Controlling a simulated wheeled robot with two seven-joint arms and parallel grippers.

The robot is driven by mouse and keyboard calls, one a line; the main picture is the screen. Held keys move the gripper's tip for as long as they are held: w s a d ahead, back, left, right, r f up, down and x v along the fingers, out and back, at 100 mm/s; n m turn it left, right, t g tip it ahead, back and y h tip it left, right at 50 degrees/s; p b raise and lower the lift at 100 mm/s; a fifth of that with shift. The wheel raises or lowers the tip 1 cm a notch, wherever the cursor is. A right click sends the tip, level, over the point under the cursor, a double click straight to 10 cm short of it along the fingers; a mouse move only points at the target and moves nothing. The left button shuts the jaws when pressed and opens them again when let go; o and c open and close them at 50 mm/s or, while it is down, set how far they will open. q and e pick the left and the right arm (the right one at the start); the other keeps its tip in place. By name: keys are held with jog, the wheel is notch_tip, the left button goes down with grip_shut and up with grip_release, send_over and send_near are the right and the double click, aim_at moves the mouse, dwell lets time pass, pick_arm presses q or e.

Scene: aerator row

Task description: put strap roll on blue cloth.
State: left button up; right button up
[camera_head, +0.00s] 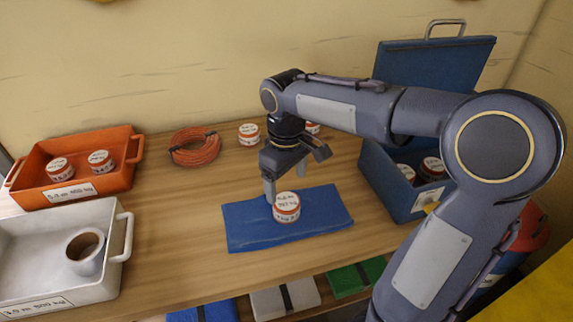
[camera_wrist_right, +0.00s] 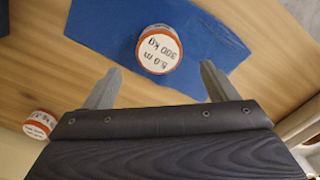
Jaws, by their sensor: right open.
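A strap roll (camera_head: 287,208), white-topped with an orange band and printed label, rests upright on the blue cloth (camera_head: 245,226). In the right wrist view the roll (camera_wrist_right: 159,50) sits on the cloth (camera_wrist_right: 100,28) just beyond and between my fingertips. My right gripper (camera_head: 293,173) is open and empty, beside and slightly above the roll on its far side. Its two fingers (camera_wrist_right: 160,70) are spread with nothing between them. My left gripper is not in view.
Similar rolls stand on the table at the back (camera_head: 249,134), in the orange tray (camera_head: 125,178) and in the open blue toolbox (camera_head: 400,205). An orange cable coil (camera_head: 195,147) lies behind. A white tray (camera_head: 100,290) holds a tape roll (camera_head: 86,252). Wood left of the cloth is clear.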

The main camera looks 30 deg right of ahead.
aim_at(287, 202)
jog(key=s+r+m+t+y, duration=0.2)
jog(key=s+r, duration=0.1)
jog(key=s, duration=0.6)
jog(key=s+a+f+m+t+y, duration=0.1)
jog(key=s+a+f+m+t, duration=0.2)
jog(key=s, duration=0.5)
jog(key=shift+a+f+m+t+y, duration=0.35)
jog(key=shift+a+f, duration=0.25)
jog(key=shift+f, duration=0.35)
